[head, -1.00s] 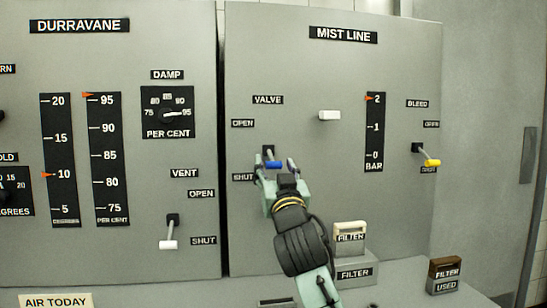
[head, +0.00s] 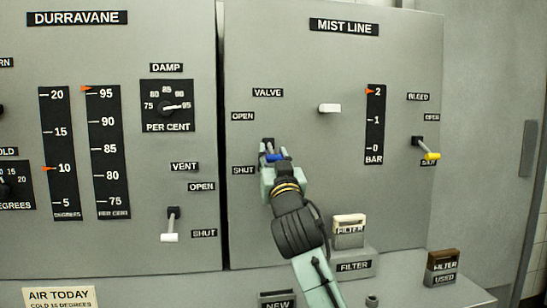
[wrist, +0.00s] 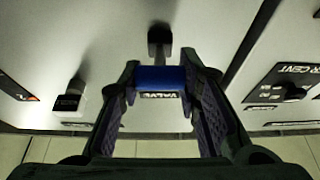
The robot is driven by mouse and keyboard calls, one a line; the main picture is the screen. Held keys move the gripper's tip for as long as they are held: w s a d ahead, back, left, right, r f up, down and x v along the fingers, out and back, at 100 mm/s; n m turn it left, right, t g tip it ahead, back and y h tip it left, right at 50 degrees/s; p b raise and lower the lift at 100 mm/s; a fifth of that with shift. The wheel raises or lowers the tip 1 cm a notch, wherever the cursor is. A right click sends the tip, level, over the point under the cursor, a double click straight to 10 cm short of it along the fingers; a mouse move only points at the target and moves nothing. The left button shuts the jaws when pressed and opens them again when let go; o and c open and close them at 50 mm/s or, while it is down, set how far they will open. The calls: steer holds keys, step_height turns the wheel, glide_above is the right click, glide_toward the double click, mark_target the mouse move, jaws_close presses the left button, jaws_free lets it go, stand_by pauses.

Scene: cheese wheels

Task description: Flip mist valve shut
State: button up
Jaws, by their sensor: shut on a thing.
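The mist valve lever has a blue handle (head: 273,157) on the MIST LINE panel (head: 330,215). The handle sits a little below its dark slot, between the OPEN label (head: 243,116) and the SHUT label (head: 244,170), nearer SHUT. My gripper (head: 276,155) is at the lever with a finger on either side. In the wrist view the blue handle (wrist: 160,78) lies crosswise between the fingers, which are shut on it. My fingers partly hide the lever in the head view.
The bleed lever with a yellow tip (head: 432,156) is to the right. A white knob (head: 330,108) is above right of my gripper. A filter block (head: 349,231) and a used filter (head: 443,260) stand below right. The DURRAVANE panel (head: 110,235) is left.

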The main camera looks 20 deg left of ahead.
jaws_close()
steer(key=shift+f, duration=0.1)
steer(key=shift+w+a+f+t+b, duration=0.1)
steer(key=shift+f+t+b, duration=0.35)
steer(key=shift+b, duration=0.7)
steer(key=shift+w+f+y+b, duration=0.1)
steer(key=shift+f+y+b, duration=0.05)
steer(key=shift+y+b, duration=0.4)
steer(key=shift+t, duration=0.25)
steer(key=shift+r, duration=0.2)
steer(key=o, duration=0.8)
jaws_free()
steer(key=shift+f, duration=0.15)
